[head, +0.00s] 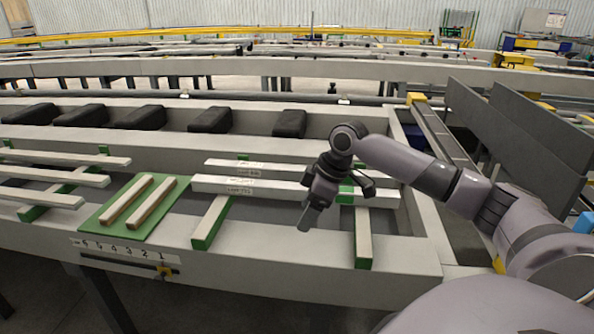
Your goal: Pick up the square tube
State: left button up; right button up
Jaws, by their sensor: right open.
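Two long pale square tubes lie side by side on the right of the runout table. The nearer square tube (255,187) and the farther square tube (268,168) rest across green-edged crossbars. My right gripper (311,212) is open, with its fingers pointing down. In the picture it overlaps the nearer tube right of its middle and hides part of both tubes. I cannot tell whether it touches either one. My left gripper is not in view.
A green mat (113,217) holds two short brownish bars (151,202). More pale bars (60,178) lie at the left. Green-edged crossbars (211,222) stand below the tubes. Several black blocks (290,123) line the back channel. Tall grey panels (520,140) stand at the right.

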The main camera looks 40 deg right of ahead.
aim_at(249, 170)
jog(key=i+l, duration=0.65)
jog(key=l, duration=0.25)
